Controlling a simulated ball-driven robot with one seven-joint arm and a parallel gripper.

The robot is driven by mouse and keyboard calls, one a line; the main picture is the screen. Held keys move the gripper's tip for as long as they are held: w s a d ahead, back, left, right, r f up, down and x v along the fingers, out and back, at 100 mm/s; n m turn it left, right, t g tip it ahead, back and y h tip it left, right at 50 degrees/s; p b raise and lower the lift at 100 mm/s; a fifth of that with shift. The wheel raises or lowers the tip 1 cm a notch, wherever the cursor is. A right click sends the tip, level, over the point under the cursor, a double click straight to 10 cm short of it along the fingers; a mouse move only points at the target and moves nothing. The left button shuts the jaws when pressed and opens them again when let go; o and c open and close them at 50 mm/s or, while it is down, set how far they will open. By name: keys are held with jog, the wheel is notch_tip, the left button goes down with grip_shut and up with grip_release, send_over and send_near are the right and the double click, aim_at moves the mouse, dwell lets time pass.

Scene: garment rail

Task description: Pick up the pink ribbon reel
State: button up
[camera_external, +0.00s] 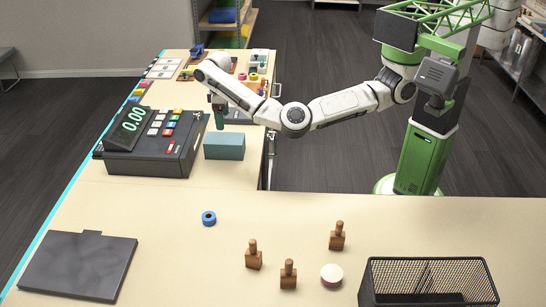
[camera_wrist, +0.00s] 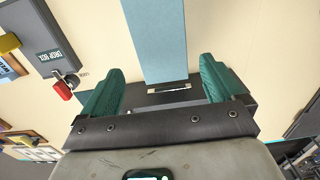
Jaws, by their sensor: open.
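A small pink item, likely the pink ribbon reel (camera_external: 253,77), lies near the far end of the counter in the external view, among other small coloured items. It is too small there to make out its shape, and I do not see it in the wrist view.
The blue-grey block (camera_external: 224,146) lies close by my gripper. The cash register (camera_external: 155,140) stands left of it. A blue reel (camera_external: 208,218), wooden stamps and a mesh basket (camera_external: 428,280) are on the near counter.

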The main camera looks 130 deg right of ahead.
jog(key=w+a+f+n+p, duration=0.1)
jog(key=w+a+n, duration=0.2)
jog(key=w+a, duration=0.85)
jog(key=n+t+p, duration=0.1)
jog(key=n+p, duration=0.3)
jog(key=n, duration=0.7)
send_over(333, 273)
jog(key=shift+y, duration=0.3)
jog(key=f, duration=0.7)
jog(key=shift+s+d+f, duration=0.2)
jog(key=shift+s+f, duration=0.05)
jog(key=shift+f, duration=0.1)
jog(key=shift+m, duration=0.3)
jog(key=shift+w+a+f+p, duration=0.1)
jog(key=shift+w+f+p, duration=0.1)
jog(key=shift+f, duration=1.15)
jog(key=shift+w+f+p, duration=0.1)
jog(key=shift+f+p, duration=0.05)
jog(key=shift+f, duration=1.15)
